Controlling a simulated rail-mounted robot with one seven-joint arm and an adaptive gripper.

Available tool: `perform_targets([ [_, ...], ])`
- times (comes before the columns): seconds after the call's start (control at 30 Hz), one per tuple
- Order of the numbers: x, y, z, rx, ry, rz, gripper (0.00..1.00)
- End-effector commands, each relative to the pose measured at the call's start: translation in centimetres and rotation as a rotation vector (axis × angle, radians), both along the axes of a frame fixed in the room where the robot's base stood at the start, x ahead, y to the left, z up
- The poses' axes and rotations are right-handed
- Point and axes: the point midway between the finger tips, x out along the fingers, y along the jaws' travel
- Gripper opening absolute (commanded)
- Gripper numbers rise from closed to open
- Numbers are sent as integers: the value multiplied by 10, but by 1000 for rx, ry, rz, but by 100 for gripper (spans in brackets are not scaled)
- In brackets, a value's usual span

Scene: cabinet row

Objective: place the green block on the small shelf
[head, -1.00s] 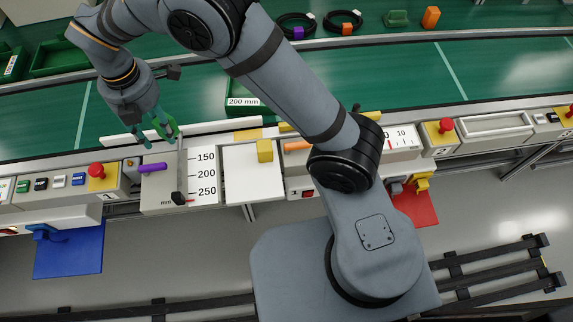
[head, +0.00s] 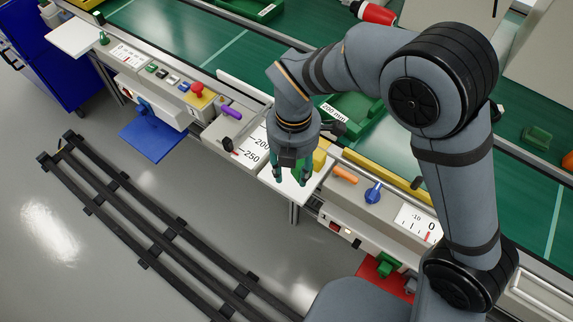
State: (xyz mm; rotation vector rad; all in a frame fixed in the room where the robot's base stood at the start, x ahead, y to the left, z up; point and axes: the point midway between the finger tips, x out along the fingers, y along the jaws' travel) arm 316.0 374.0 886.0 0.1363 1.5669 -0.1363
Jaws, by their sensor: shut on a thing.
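The green block (head: 302,170) is between the teal fingers of my gripper (head: 291,178), which is shut on it. The fingers point down and hide part of the block. The small white shelf (head: 284,189) juts from the front of the cabinet row, directly below my gripper. My gripper covers much of the shelf. I cannot tell whether the block touches it. A yellow block (head: 319,159) stands at the back of the shelf, just right of and behind my gripper.
Left of the shelf is a scale panel (head: 248,150) with a purple piece (head: 231,112). Right of it are an orange piece (head: 345,174) and a blue knob (head: 373,193). A green bin (head: 352,108) is behind. Dark rails (head: 170,230) lie on the floor in front.

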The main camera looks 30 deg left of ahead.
Motion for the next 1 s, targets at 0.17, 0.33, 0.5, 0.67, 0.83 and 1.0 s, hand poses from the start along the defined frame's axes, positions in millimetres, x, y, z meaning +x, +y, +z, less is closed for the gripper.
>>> perform_targets([
  [0.17,18,40,-25,-4,2,-2,0],
  [0.33,31,70,-44,-1,0,-1,0],
  [0.5,37,83,-54,-1,0,-1,0],
  [0.67,37,82,-71,-5,3,-2,0],
  [0.83,37,83,-92,-2,1,-1,0],
  [1.0,37,84,-95,1,0,-1,0],
])
